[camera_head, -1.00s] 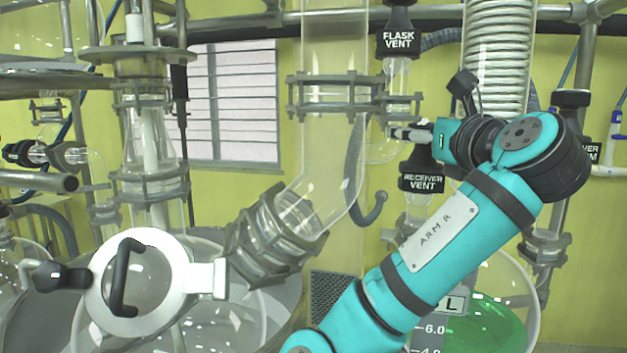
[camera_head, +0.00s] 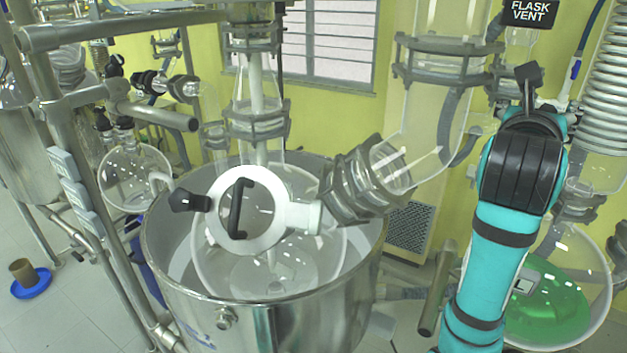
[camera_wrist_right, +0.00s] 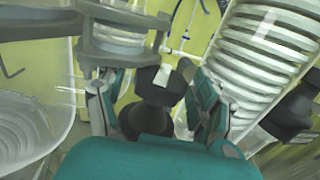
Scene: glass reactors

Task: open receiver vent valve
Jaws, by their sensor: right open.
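In the right wrist view, a black valve knob (camera_wrist_right: 152,112) stands between the two fingers of my right gripper (camera_wrist_right: 148,78). The fingers are open on either side of the knob; I cannot tell whether either touches it. A pale patch shows on its upper part, with no readable writing. In the head view, my right wrist hides the gripper fingers and the spot below the flask vent, and no receiver vent label is visible. The black flask vent label (camera_head: 529,12) is at the top right edge. My left gripper is not in view.
A coiled glass condenser (camera_head: 608,90) stands close on the right. A flask with green liquid (camera_head: 548,305) is below it. A clamped glass pipe (camera_head: 425,125) is left of my wrist. A steel vessel (camera_head: 270,315) fills the middle.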

